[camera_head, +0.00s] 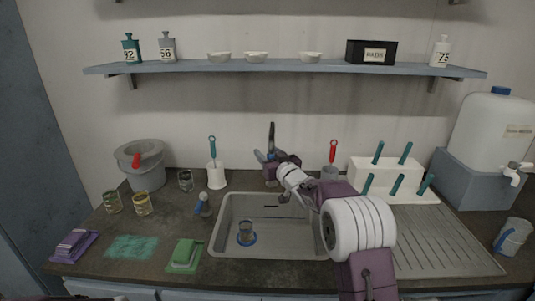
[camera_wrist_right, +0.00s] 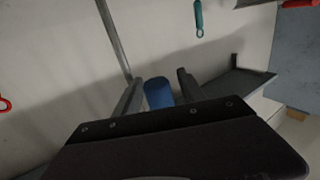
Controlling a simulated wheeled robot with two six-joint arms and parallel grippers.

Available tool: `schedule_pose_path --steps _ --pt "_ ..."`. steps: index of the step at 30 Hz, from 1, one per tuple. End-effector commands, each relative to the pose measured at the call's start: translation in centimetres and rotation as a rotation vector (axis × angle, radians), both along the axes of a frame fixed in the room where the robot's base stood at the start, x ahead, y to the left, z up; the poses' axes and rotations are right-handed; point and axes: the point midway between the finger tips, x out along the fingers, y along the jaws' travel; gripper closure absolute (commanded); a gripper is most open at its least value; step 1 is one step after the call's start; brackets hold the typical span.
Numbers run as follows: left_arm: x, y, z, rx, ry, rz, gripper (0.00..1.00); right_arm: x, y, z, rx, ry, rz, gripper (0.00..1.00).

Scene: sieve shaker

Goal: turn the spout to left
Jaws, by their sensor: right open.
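The dark spout (camera_head: 272,134) stands upright behind the sink in the head view, its lower part hidden by my right gripper. My right gripper (camera_head: 265,157) reaches over the sink to the spout's base, with its jaws open. In the right wrist view, a blue cylinder (camera_wrist_right: 158,92) shows between the two fingers of the gripper (camera_wrist_right: 160,90); I cannot tell whether they touch it. A long grey bar (camera_wrist_right: 113,40) runs up from near the left finger, probably the spout. My left gripper is not in view.
The sink (camera_head: 228,215) holds a small cup (camera_head: 246,231) on a blue ring. A white brush holder (camera_head: 216,176) stands left of the spout. A grey cup with a red-handled tool (camera_head: 333,152) and a white rack (camera_head: 387,178) stand right. A shelf (camera_head: 290,67) runs above.

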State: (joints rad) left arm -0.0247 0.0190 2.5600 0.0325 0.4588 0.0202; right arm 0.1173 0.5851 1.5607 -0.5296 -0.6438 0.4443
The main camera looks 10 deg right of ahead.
Motion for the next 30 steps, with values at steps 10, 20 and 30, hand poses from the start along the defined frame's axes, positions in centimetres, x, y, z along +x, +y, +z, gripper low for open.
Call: schedule_pose_path --steps 10,20,30 --pt "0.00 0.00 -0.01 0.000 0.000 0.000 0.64 -0.04 -0.02 0.00 0.000 0.000 0.000 1.00" --pt "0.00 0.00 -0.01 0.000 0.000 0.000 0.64 -0.05 -0.03 0.01 0.000 0.000 0.000 1.00" --pt "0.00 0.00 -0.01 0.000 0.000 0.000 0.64 -0.05 -0.04 0.01 0.000 0.000 -0.001 1.00"
